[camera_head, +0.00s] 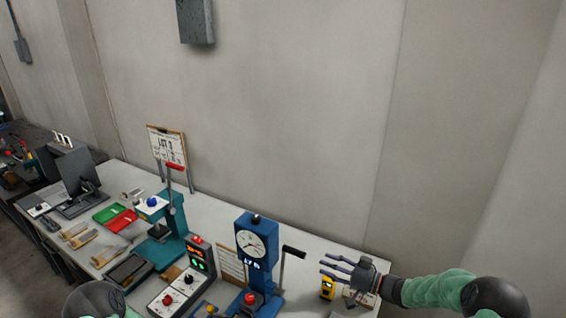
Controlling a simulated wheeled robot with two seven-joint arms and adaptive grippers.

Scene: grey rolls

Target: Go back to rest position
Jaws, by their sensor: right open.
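My right gripper (328,269) is at the lower right, its dark fingers spread and pointing left, with nothing between them. It appears above the right part of the white workbench (318,250), near a small yellow device (327,288). My right arm, with a green sleeve, comes in from the right edge. Part of my left arm shows at the bottom left, but its gripper is outside the picture.
A blue press with a dial (257,243) stands left of my right gripper. A control box (195,262) and a teal press (174,215) are further left. Green and red trays (121,220) lie beyond.

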